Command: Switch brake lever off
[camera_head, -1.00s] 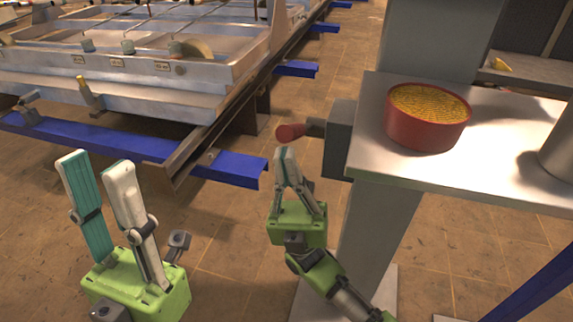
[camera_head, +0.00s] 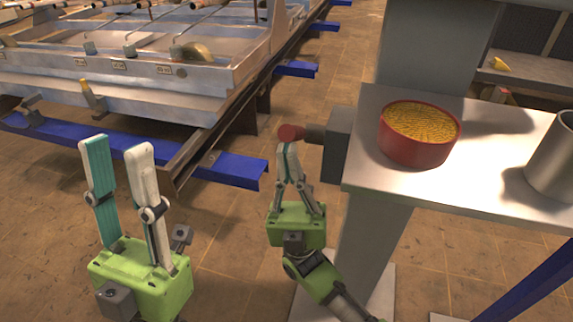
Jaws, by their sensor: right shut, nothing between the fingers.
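The brake lever (camera_head: 292,133) has a red knob on a dark shaft that sticks out to the left from a grey box (camera_head: 338,145) on the side of the grey stand. My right gripper (camera_head: 288,150) is shut and empty, its fingertips just below the red knob. I cannot tell whether the fingertips touch the knob. My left gripper (camera_head: 115,145) is open and empty, fingers up, over the floor at the lower left, well away from the lever.
A metal shelf (camera_head: 480,185) on the stand holds a red round container (camera_head: 412,150) with yellow content and a metal cylinder (camera_head: 553,165). A large metal frame (camera_head: 130,95) with blue beams (camera_head: 228,168) stands at the back left. The floor between is clear.

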